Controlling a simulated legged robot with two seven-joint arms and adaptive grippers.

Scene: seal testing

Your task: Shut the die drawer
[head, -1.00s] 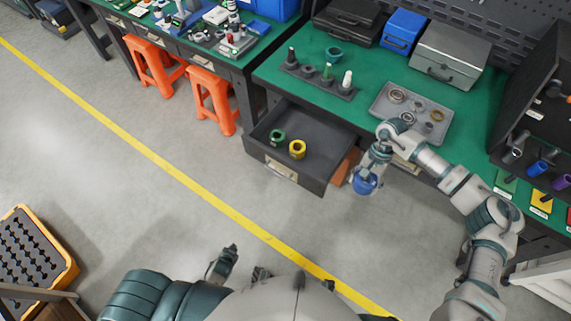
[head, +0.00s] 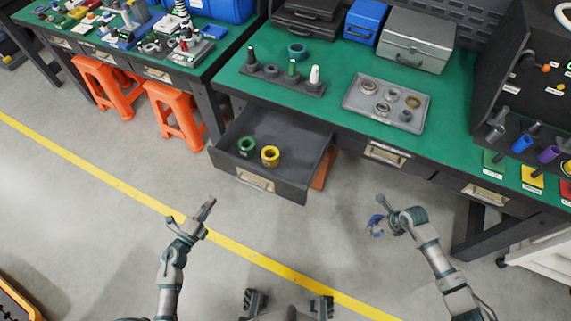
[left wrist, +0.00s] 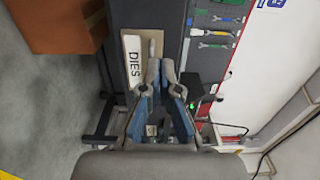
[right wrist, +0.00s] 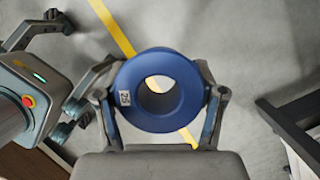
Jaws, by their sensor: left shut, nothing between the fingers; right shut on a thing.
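The die drawer (head: 290,187) is pulled out from under the green bench. A green ring die (head: 246,145) and a yellow ring die (head: 270,155) lie inside it. A label reading DIES (left wrist: 135,62) on the drawer's front shows in the left wrist view. My left gripper (head: 207,208) is shut and empty, in front of the drawer and apart from it in the head view; its fingers (left wrist: 161,72) show in the left wrist view. My right gripper (head: 379,224) is shut on a blue ring die (right wrist: 160,90), held over the floor to the right of the drawer.
The bench top (head: 330,110) carries a grey tray (head: 352,100) of rings, a rack (head: 284,84) of small parts and cases at the back. Orange stools (head: 178,117) stand left of the drawer. The floor in front of the drawer is clear.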

